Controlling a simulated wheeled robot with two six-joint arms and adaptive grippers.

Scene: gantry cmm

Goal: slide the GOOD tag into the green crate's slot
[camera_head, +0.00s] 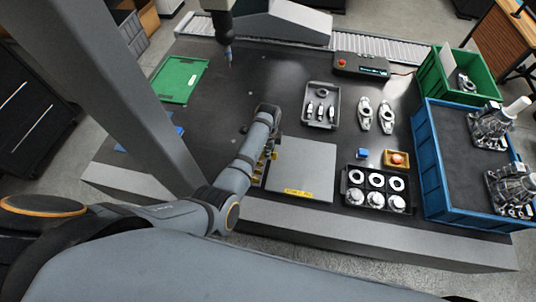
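The green crate (487,88) stands at the right rear of the bench, behind the blue crate. A white upright panel (447,58) and a metal part (465,82) show inside it. I cannot make out a slot on the crate. No writing that reads GOOD is legible, so I cannot pick out the tag for sure. My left gripper (264,168) is low over the bench at the left edge of a grey plate (303,166), mostly hidden by its own arm. I cannot see its fingers or anything between them clearly. My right gripper is out of view.
A blue crate (432,168) with metal housings stands at right. A probe (228,53) hangs above the bench, near a green board (176,92).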

